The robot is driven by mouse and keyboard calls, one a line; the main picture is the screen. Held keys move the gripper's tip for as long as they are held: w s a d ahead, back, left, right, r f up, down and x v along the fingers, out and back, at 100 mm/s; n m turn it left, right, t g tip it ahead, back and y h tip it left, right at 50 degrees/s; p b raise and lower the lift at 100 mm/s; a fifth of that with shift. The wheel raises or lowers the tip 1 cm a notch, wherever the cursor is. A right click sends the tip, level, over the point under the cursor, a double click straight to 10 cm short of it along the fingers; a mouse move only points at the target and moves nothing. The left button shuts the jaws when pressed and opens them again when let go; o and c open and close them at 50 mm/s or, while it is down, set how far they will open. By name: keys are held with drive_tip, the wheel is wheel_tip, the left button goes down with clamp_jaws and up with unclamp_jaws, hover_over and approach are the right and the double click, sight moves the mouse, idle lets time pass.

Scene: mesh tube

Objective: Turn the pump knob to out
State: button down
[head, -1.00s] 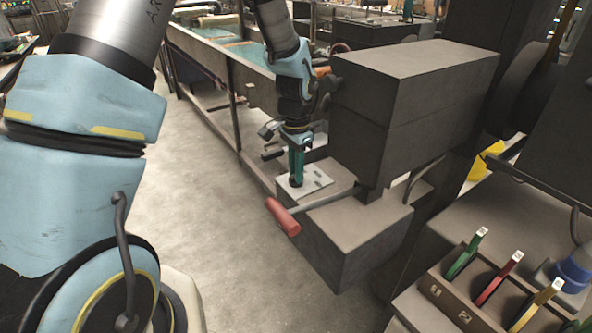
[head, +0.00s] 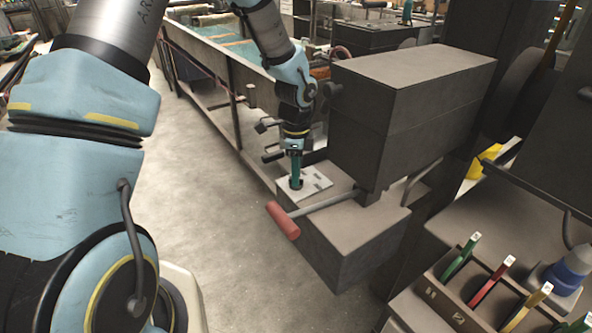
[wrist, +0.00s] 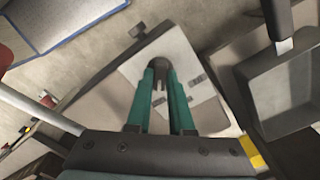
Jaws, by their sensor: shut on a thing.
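The pump knob (wrist: 158,68) is a small dark round piece on a pale plate (wrist: 185,55) in the wrist view. My gripper (wrist: 160,76) has its two teal fingers shut on the knob from either side. In the head view my gripper (head: 296,182) points down onto the pale plate (head: 318,181) on top of the pump's low grey base (head: 345,240). The fingers mostly hide the knob there.
A lever with a red handle (head: 283,220) sticks out in front of the plate. A large dark grey box (head: 405,100) stands close on the right of my arm. A rack (head: 450,295) with colored-handled tools is at lower right. Open floor (head: 205,200) lies left.

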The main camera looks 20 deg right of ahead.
drive_tip(key=shift+m+p, duration=0.35)
drive_tip(key=shift+m, duration=0.55)
drive_tip(key=c, duration=0.8)
unclamp_jaws()
wheel_tip(320, 180, up, 11)
drive_tip(key=b, duration=0.1)
drive_tip(key=shift+b, duration=0.4)
drive_tip(key=shift+f, duration=0.1)
